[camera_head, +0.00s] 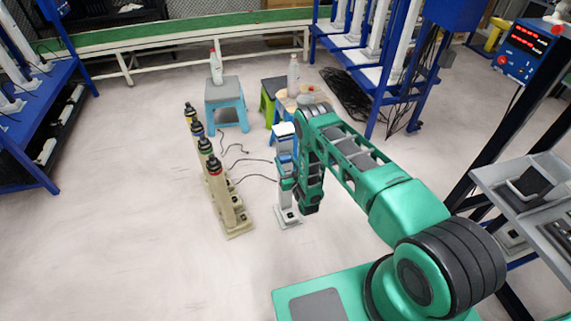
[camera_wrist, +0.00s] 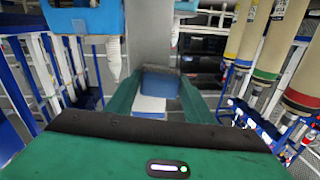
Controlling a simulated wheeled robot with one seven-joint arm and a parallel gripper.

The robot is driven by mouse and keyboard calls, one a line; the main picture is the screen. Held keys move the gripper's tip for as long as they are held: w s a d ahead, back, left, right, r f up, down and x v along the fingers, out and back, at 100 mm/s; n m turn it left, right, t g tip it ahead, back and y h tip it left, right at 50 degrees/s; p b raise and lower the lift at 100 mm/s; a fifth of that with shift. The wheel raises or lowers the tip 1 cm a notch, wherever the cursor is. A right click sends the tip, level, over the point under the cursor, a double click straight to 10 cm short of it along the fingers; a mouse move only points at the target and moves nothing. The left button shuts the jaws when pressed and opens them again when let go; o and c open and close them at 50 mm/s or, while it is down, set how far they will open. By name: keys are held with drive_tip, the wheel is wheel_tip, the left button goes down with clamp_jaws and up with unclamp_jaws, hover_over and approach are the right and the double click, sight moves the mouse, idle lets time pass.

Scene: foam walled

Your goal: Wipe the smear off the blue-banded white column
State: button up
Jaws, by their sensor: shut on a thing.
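The blue-banded white column (camera_head: 289,218) stands in the middle of the head view, right of the beige columns, partly hidden by my arm. Its white top and base show. In the head view my gripper (camera_head: 287,183) is low against the column. In the wrist view my gripper (camera_wrist: 165,78) is shut on a blue block (camera_wrist: 160,84) between its fingertips. A grey upright surface (camera_wrist: 150,40), probably the column in shade, is directly behind the fingertips. I cannot tell whether the block touches it. I cannot make out the smear.
Several beige columns with coloured bands (camera_head: 217,190) stand close on the left; they also show at right in the wrist view (camera_wrist: 252,35). Dark cables (camera_head: 250,160) lie between. A blue stool (camera_head: 226,103) with a bottle stands behind. The left floor is clear.

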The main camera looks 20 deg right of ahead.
drive_tip(key=shift+w, duration=0.35)
drive_tip(key=shift+d, duration=0.1)
idle(0.4)
drive_tip(key=shift+w+d, duration=0.2)
drive_tip(key=shift+d, duration=0.75)
drive_tip(key=shift+w+d, duration=0.15)
drive_tip(key=shift+d, duration=0.75)
drive_tip(key=shift+s+a, duration=0.1)
drive_tip(key=shift+a, duration=1.9)
drive_tip(key=shift+s+d, duration=0.15)
drive_tip(key=shift+s, duration=1.4)
drive_tip(key=shift+s+d, duration=0.15)
drive_tip(key=shift+s, duration=1.35)
